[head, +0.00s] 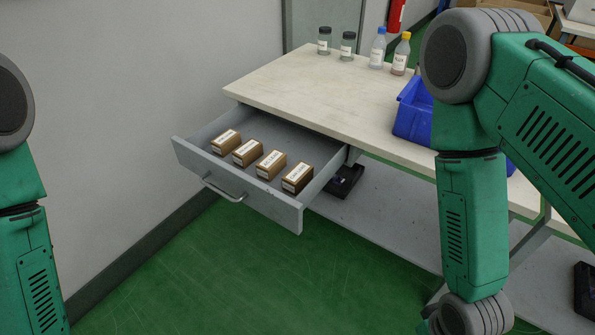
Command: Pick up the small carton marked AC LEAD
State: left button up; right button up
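Several small brown cartons with white labels lie in a row in an open grey drawer (249,205). From left to right they are a first carton (219,147), a second carton (241,157), a third carton (265,172) and a darker carton (293,187) at the right end. The label print is too small to read surely, so I cannot tell which one is marked AC LEAD. My left and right arms show at the picture's sides, but both grippers are outside the view. No arm touches the cartons.
The drawer is pulled out from a pale-topped workbench (285,82). A blue bin (412,112), partly behind my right arm, and several bottles (377,50) stand on it. A black object (345,183) lies on the lower shelf. Green floor (200,265) before the drawer is clear.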

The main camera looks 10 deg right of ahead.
aim_at(269, 166)
jog(key=i+j+z, duration=0.2)
jog(key=z, duration=0.25)
jog(key=i+j+z, duration=0.25)
jog(key=z, duration=0.2)
jog(key=i+j+z, duration=0.1)
jog(key=j+z, duration=0.35)
